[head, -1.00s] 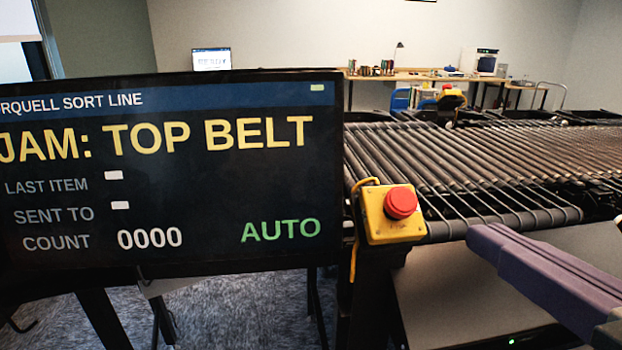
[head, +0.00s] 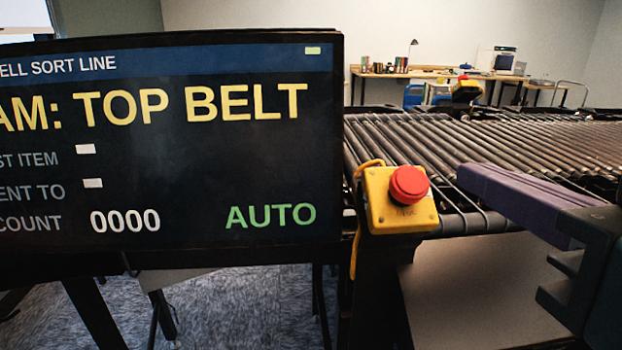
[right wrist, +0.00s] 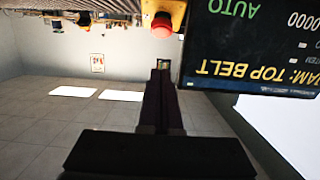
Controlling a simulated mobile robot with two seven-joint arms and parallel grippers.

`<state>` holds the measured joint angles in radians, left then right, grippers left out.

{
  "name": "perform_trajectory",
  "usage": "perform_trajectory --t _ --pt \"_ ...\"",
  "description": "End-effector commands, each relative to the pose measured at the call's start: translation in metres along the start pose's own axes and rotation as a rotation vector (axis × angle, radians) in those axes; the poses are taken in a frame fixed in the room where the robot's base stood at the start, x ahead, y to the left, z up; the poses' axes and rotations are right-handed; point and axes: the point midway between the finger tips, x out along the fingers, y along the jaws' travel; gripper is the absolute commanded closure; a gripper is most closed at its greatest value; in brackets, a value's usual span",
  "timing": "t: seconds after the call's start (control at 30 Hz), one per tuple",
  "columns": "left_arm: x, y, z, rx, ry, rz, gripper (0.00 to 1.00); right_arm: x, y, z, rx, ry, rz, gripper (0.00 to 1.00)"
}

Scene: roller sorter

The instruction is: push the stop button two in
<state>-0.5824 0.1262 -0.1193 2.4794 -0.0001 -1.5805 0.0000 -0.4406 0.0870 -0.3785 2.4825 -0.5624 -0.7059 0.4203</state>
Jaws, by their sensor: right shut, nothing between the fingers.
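A red mushroom stop button (head: 409,185) sits on a yellow box (head: 388,215) at the near corner of the roller conveyor, right of the screen. I cannot read a number on it. It also shows upside down at the top of the right wrist view (right wrist: 162,25). A second yellow and red unit (head: 466,89) stands at the conveyor's far side. My right gripper (head: 468,176) is shut and empty, its purple fingers pointing left, a little right of the near button and apart from it. The shut fingers also show in the right wrist view (right wrist: 160,74). My left gripper is not in view.
A big dark screen (head: 270,165) reading "TOP BELT" and "AUTO" fills the left, close beside the yellow box. The rollers (head: 540,145) run off to the right behind my gripper. A bench (head: 437,75) stands far back.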

Motion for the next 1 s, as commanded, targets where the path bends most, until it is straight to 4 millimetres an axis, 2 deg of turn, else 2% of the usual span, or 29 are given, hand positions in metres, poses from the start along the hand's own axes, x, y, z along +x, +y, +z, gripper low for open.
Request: perform_trajectory --t 0.3,0.4,0.63,1.0 --pt "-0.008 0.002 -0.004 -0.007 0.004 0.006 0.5 0.065 0.001 -0.004 -0.003 0.001 0.002 1.0" --pt "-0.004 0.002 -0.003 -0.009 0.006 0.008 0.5 0.077 0.001 0.011 -0.001 -0.004 0.002 1.0" --pt "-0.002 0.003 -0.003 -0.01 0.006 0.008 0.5 0.091 0.0 0.026 0.0 -0.002 0.001 1.0" --pt "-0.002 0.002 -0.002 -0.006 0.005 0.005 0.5 0.093 0.0 0.028 0.001 -0.001 0.0 1.0"
